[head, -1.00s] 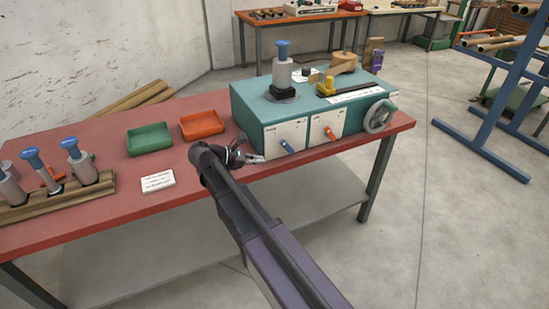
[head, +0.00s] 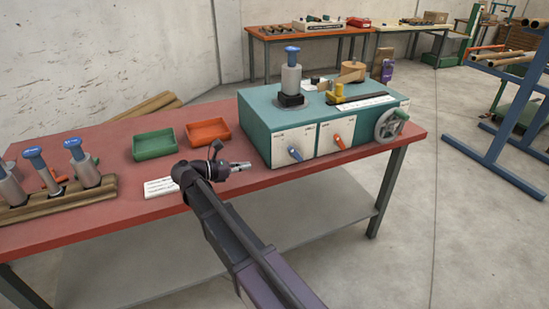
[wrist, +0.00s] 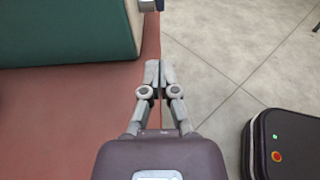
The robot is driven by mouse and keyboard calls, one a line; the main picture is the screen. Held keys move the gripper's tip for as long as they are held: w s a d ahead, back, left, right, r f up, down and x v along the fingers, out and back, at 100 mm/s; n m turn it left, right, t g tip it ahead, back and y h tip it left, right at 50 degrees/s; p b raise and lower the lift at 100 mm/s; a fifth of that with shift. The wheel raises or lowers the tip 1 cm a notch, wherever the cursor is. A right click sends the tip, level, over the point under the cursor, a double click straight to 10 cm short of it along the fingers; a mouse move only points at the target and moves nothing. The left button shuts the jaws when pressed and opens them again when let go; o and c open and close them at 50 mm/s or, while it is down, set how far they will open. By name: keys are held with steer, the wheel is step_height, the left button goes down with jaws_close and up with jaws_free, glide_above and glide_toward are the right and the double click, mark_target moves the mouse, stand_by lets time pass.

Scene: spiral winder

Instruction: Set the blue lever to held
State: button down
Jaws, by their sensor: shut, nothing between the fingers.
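The blue lever (head: 295,153) is on the left white panel (head: 281,148) of the teal winder box (head: 262,121). Its handle slants down to the right. The small panel labels are too small to read. My gripper (head: 246,165) is shut and empty, left of the lever and apart from it, above the red bench near the box's front left corner. In the wrist view my gripper (wrist: 159,72) has its fingertips together over the bench edge, with the teal box (wrist: 70,35) at upper left. I cannot make out the blue lever for certain there.
An orange lever (head: 340,141) is on the right panel, and a handwheel (head: 390,124) is at the box's right end. Green (head: 154,145) and orange (head: 207,132) trays and a white card (head: 160,187) lie left on the bench (head: 110,220). The floor in front is open.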

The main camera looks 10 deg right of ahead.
steer(key=shift+d, duration=0.1)
steer(key=b, duration=0.2)
glide_toward(295, 154)
steer(key=f, duration=0.1)
steer(key=w+d+f, duration=0.1)
steer(key=f, duration=0.1)
steer(key=shift+w+d+f, duration=0.15)
steer(key=shift+d+f, duration=0.05)
steer(key=shift+f, duration=0.1)
steer(key=shift+w+d+r+p, duration=0.2)
steer(key=shift+d+r+p, duration=0.2)
steer(key=shift+d+p, duration=0.15)
steer(key=shift+w+d+r+p, duration=0.2)
steer(key=shift+d+r+p, duration=0.25)
steer(key=shift+d, duration=0.2)
steer(key=shift+w+d+r+p, duration=0.2)
steer(key=shift+d+r+p, duration=0.1)
steer(key=shift+d, duration=0.3)
steer(key=shift+d, duration=0.15)
steer(key=shift+d+r, duration=0.1)
steer(key=shift+r+p, duration=0.1)
steer(key=shift+p, duration=0.3)
